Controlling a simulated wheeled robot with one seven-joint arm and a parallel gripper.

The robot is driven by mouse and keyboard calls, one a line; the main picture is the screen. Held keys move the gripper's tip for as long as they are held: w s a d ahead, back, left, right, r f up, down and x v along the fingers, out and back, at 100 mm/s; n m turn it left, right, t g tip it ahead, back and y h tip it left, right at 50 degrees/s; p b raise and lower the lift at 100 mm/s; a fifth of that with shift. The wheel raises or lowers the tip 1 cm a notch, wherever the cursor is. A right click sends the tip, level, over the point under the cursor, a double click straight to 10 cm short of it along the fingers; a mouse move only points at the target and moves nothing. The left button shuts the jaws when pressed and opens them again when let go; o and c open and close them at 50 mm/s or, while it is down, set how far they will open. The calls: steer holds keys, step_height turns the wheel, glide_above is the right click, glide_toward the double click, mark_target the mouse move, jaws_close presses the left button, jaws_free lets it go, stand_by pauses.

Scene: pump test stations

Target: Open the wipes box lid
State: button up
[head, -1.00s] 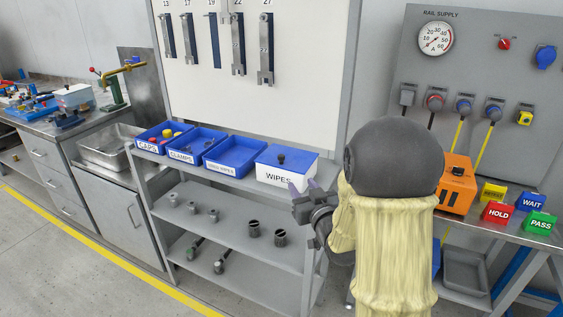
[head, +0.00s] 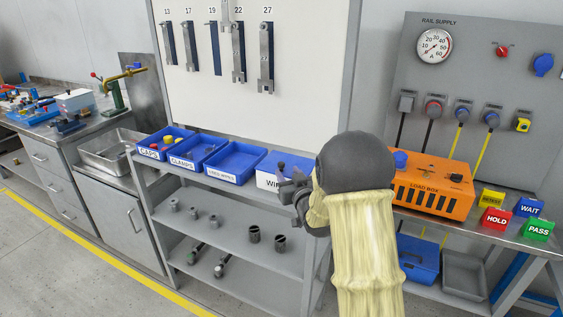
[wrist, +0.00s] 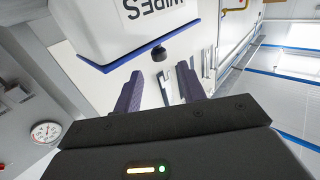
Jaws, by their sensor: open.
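The wipes box (head: 266,182) is white with a blue lid and stands at the right end of the top shelf, partly hidden by my gripper. Its lid (head: 292,160) lies shut on the box, with a dark knob (head: 281,166) on top. In the wrist view the box (wrist: 150,22) appears upside down, with the blue lid edge (wrist: 100,66) and the knob (wrist: 158,53) just beyond the fingertips. My gripper (wrist: 159,74) is open and empty, its two purple fingers apart on either side of the knob's line. In the head view my gripper (head: 292,186) is at the box's right front.
Blue bins, including the caps bin (head: 150,152) and clamps bin (head: 182,164), stand left of the box. A wrench board (head: 310,100) rises behind. An orange load box (head: 432,202) is on the right bench. The lower shelves hold several small metal parts.

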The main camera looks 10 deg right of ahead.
mark_target(283, 165)
steer(key=w, duration=0.4)
steer(key=w+a+p, duration=0.1)
steer(key=w, duration=0.1)
steer(key=shift+w, duration=0.4)
steer(key=shift+c, duration=0.2)
jaws_close()
